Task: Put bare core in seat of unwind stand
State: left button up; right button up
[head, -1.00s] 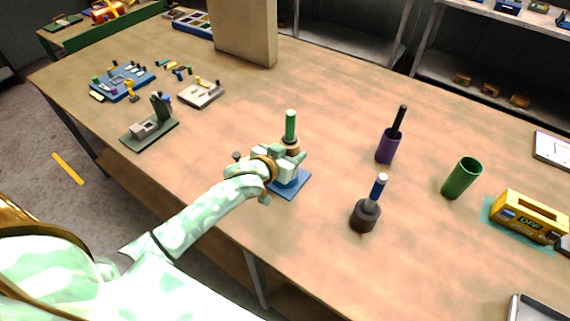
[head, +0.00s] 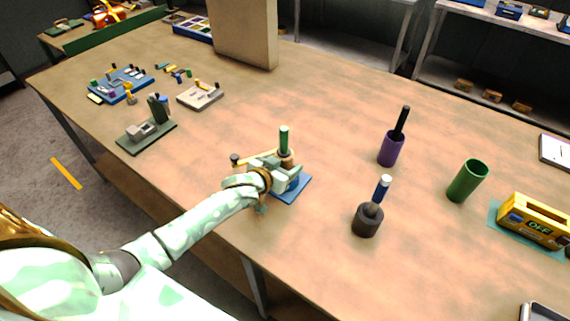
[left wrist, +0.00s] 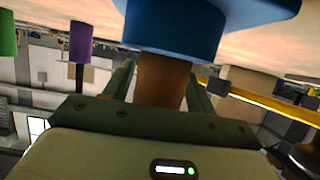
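My left gripper (head: 285,168) is low over a blue base plate (head: 300,191) near the table's front edge. Its fingers are shut on a brown upright piece (head: 286,154), which I take for the core. In the left wrist view, which is upside down, the brown piece (left wrist: 163,80) lies between the fingers. It meets a wide blue round part (left wrist: 185,28); I cannot tell whether it is fully seated. The gripper hides the part just above the plate. My right gripper is not in view.
A dark round holder (head: 366,222) with a blue-and-white handle, a purple cup (head: 390,152) with a black rod, and a green cup (head: 467,181) stand to the right. A green stand (head: 146,136) is left. A yellow box (head: 534,222) stands far right. The table middle is clear.

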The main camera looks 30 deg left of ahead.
pick_arm(q)
jog(key=shift+o, duration=0.3)
jog(key=shift+r, duration=0.2)
jog(key=shift+s+r, duration=0.15)
jog(key=shift+s, duration=0.2)
jog(key=p+v, duration=0.3)
jog(key=v, duration=0.8)
jog(key=shift+s, duration=0.1)
